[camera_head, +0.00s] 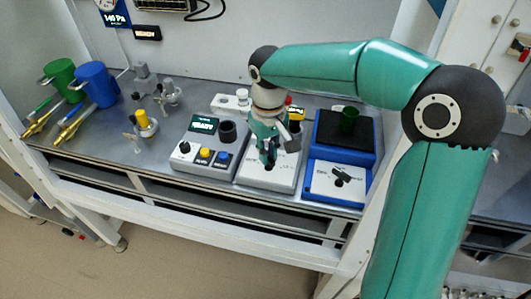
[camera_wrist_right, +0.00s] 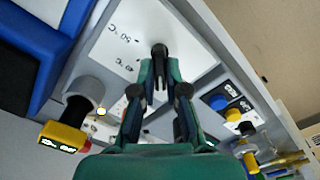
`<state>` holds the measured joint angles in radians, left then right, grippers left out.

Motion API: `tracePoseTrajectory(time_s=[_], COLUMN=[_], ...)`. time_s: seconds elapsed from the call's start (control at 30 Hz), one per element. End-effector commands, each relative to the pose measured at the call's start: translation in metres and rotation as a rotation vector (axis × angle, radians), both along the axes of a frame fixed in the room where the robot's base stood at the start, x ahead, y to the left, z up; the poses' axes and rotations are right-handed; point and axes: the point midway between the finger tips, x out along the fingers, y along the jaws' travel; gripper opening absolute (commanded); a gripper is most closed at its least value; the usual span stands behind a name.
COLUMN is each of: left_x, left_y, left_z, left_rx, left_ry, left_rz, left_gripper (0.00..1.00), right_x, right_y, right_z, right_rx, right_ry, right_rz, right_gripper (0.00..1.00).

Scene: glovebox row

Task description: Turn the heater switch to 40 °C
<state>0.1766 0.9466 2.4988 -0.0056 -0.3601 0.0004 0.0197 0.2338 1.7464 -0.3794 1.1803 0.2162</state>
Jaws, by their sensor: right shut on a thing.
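The heater switch (camera_wrist_right: 160,50) is a black knob on a white panel (camera_wrist_right: 117,48) in the right wrist view. Labels for 50 °C and 40 °C are printed left of the knob. My right gripper (camera_wrist_right: 160,78) is shut on the knob, one finger on each side. Which mark the knob points at, I cannot tell. My left gripper is not in view.
Left of the panel stands a box (camera_head: 178,164) with a knob and yellow and blue buttons. Valves and green and blue containers (camera_head: 97,84) stand further left.

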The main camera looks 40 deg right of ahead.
Motion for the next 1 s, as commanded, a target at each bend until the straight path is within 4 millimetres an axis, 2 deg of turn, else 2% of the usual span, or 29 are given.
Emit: tracePoseTrajectory(time_s=[0.57, 0.6, 0.73, 1.0], left_x=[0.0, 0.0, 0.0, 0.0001], left_y=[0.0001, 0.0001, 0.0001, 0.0], left_z=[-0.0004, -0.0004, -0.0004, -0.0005], left_rx=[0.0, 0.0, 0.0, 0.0], left_ry=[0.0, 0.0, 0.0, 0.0], left_rz=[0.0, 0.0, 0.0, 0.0], left_gripper=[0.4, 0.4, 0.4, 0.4], right_x=[-0.0006, -0.0006, -0.0004, 0.0], right_y=[0.0001, 0.0001, 0.0001, 0.0002], right_z=[0.0, 0.0, 0.0, 0.0002], right_rx=[-0.001, -0.001, -0.001, 0.0], right_ry=[0.003, 0.003, 0.002, 0.001], right_rz=[-0.051, -0.051, -0.05, -0.05], right_gripper=[0.0, 0.16, 0.37, 0.38])
